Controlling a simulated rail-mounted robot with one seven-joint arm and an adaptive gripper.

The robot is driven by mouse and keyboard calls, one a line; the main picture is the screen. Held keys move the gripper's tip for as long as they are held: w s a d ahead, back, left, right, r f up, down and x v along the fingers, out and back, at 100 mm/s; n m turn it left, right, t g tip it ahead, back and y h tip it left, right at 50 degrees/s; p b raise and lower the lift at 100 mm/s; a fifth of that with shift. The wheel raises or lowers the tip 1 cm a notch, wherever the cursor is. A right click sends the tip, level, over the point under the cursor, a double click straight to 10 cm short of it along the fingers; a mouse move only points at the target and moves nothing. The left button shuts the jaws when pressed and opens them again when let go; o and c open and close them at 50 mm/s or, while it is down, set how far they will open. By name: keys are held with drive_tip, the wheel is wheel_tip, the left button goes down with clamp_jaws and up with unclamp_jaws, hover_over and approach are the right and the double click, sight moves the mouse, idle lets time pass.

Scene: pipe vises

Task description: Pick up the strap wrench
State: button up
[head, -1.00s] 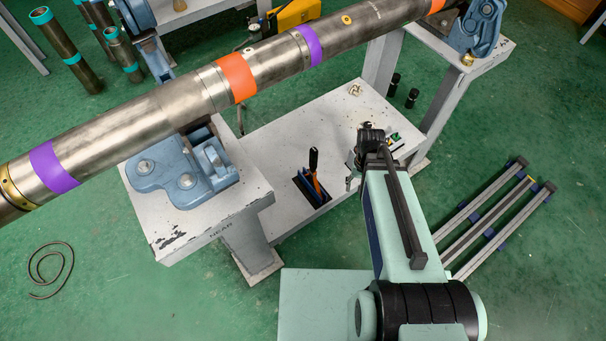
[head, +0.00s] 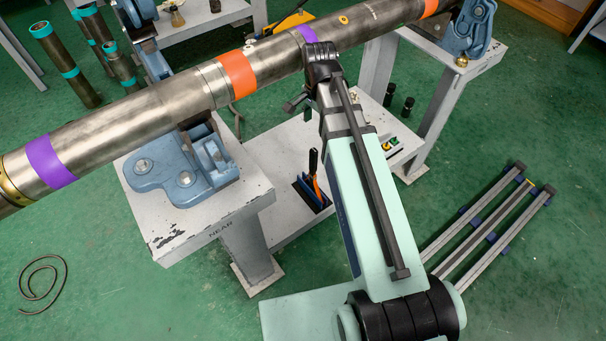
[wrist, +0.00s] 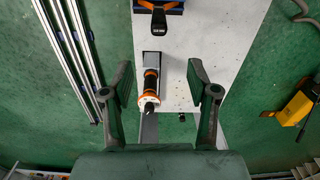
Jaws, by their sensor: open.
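A tool with a black handle (head: 313,162) and orange parts stands in a dark blue holder on the low white shelf. It may be the strap wrench, but no strap is clear. It also shows at the top edge of the wrist view (wrist: 159,22), partly cut off. A second upright tool (wrist: 151,84), black with orange rings and a pale end, shows in the wrist view; my arm seems to hide it in the head view. My gripper (wrist: 161,78) is open and empty, its fingers either side of this second tool in the picture, apparently above it.
A long metal pipe (head: 130,128) with coloured bands crosses above the shelf, held in blue vises (head: 180,178). My arm's far end overlaps the pipe in the head view. Grey rails (head: 485,222) lie on the floor at right. A small tray (head: 392,144) sits on the shelf.

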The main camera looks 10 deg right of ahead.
drive_tip(key=m+b, duration=0.1)
approach(314, 158)
drive_tip(key=f, duration=0.2)
drive_tip(key=w+f, duration=0.1)
drive_tip(key=f, duration=0.4)
drive_tip(key=shift+w+d, duration=0.3)
drive_tip(key=shift+w, duration=0.05)
drive_tip(key=shift+w+a+f+b, duration=0.1)
drive_tip(key=shift+f+b, duration=0.05)
drive_tip(key=shift+f, duration=1.15)
drive_tip(key=shift+a+f+b, duration=0.1)
drive_tip(key=shift+f+b, duration=0.05)
drive_tip(key=shift+f, duration=1.15)
clamp_jaws()
